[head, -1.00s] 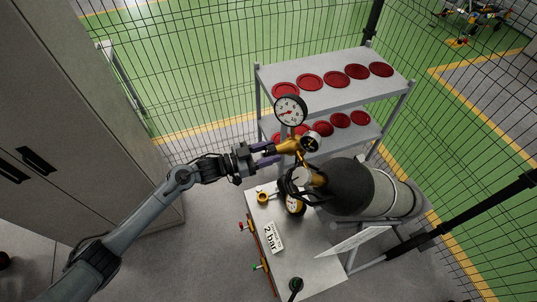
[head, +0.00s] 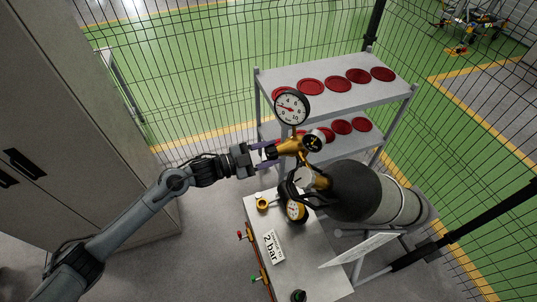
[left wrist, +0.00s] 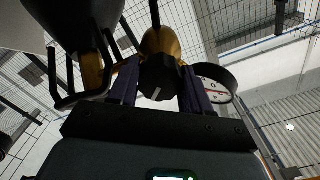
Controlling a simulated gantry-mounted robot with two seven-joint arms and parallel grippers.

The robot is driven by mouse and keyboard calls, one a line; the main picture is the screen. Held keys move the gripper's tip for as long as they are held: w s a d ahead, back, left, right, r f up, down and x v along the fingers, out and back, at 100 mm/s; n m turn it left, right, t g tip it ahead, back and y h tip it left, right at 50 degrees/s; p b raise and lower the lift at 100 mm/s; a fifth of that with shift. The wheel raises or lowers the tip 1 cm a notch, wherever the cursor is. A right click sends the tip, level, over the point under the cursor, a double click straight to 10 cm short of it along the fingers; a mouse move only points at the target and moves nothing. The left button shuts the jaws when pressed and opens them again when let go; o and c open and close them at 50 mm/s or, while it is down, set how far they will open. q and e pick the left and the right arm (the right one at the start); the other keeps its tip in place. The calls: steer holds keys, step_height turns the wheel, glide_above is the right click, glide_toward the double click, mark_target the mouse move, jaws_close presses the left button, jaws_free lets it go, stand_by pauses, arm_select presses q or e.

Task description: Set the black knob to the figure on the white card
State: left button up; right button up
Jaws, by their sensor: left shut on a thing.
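The black knob (left wrist: 157,80), with a pale mark on its face, sits on a brass regulator body (head: 289,146). My left gripper (head: 272,152) is shut on it; in the left wrist view its purple fingers (left wrist: 156,92) lie on either side of the knob. The white card (head: 273,247) reads "2 bar" and lies on the bench. My right gripper is out of view.
A dark-topped gas cylinder (head: 400,200) lies right of the regulator. A grey shelf (head: 330,73) with red discs stands behind. The bench top (head: 312,262) has bare room beside the card.

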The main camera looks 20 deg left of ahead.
arm_select(q)
steer(key=shift+r, duration=0.1)
steer(key=o, duration=1)
steer(key=shift+o, duration=0.2)
steer(key=shift+s+a, duration=0.1)
steer(key=p+v, duration=0.4)
steer(key=v, duration=0.6)
steer(key=shift+s+a, duration=0.2)
steer(key=shift+s, duration=0.05)
